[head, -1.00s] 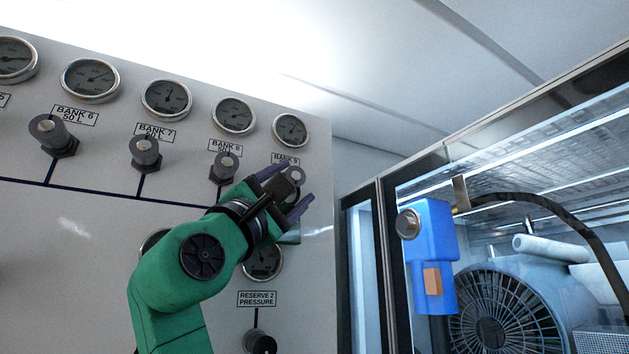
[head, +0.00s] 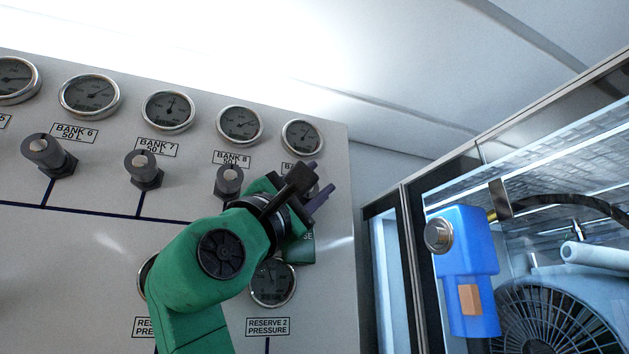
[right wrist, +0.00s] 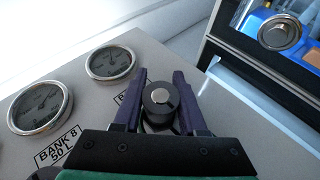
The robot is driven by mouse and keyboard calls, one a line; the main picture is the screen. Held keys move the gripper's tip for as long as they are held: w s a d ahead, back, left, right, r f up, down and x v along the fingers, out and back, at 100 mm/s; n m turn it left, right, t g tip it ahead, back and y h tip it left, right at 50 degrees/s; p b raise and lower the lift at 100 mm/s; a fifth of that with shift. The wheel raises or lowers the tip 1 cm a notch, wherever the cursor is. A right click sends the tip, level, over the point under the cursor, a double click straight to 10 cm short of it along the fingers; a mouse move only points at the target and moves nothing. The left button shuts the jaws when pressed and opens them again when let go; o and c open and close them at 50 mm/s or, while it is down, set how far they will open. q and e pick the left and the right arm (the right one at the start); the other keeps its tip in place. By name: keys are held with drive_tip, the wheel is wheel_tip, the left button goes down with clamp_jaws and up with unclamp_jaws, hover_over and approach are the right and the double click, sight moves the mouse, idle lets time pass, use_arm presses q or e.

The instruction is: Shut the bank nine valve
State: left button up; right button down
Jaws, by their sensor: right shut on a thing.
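The bank nine valve is a dark round knob (right wrist: 160,101) with a light centre cap. It shows in the right wrist view between the two purple fingers of my right gripper (right wrist: 159,103), which is shut on it. In the head view my right gripper (head: 312,188) is at the panel below the bank 9 gauge (head: 303,137) and hides the knob. The bank 9 label (head: 297,170) is partly covered by the gripper. My left gripper is not in view.
The bank 8 knob (head: 229,181) is close to the left of my right gripper. Bank 7 (head: 143,168) and bank 6 (head: 47,154) knobs are farther left. The reserve 2 gauge (head: 273,284) is below. A blue box (head: 465,262) and a cabinet are to the right.

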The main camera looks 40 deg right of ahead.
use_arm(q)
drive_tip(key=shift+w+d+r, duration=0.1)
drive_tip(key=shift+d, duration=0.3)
use_arm(e)
drive_tip(key=shift+s+d+f+m+g+y, duration=0.1)
drive_tip(key=shift+d+m+g+y, duration=0.05)
drive_tip(key=shift+m+g+y, duration=0.7)
drive_tip(key=shift+s+d+f+m+g+y, duration=0.1)
drive_tip(key=shift+m+g+y, duration=0.55)
drive_tip(key=shift+m+g, duration=0.4)
drive_tip(key=c, duration=0.5)
unclamp_jaws()
drive_tip(key=shift+o, duration=0.2)
drive_tip(key=shift+w+d+f, duration=0.1)
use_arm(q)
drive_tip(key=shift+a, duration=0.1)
